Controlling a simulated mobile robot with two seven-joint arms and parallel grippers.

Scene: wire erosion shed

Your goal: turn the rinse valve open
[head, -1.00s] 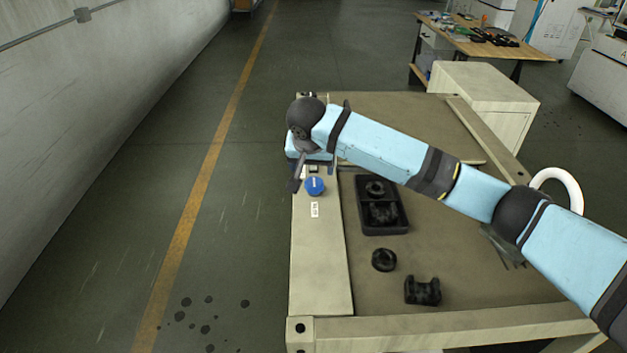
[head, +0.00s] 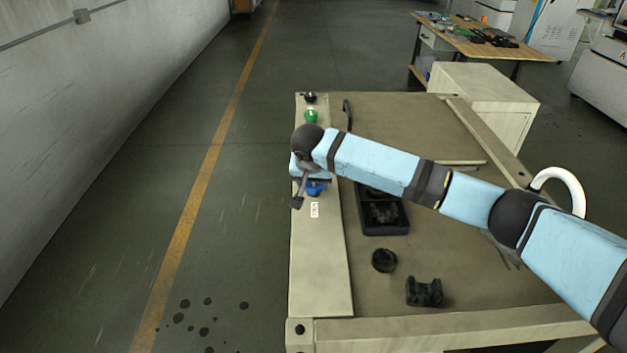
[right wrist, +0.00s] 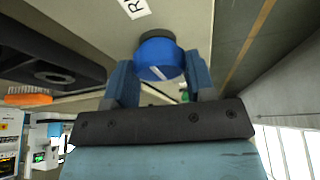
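The rinse valve is a blue round knob (head: 316,190) with a white mark, on the pale left rail of the bench, just behind a small white label (head: 314,210). In the right wrist view the blue knob (right wrist: 158,58) shows between the two fingers, its white line slanted. My right gripper (right wrist: 161,82) is open, with one finger on each side of the knob; whether the fingers touch it I cannot tell. In the head view my right gripper (head: 312,191) is over the knob and partly hides it. My left gripper is not in view.
A green knob (head: 311,116) and a black one (head: 310,98) sit farther back on the rail, near a black curved handle (head: 347,112). A black tray (head: 385,218), a black ring (head: 384,260) and a black block (head: 424,291) lie on the bench to the right.

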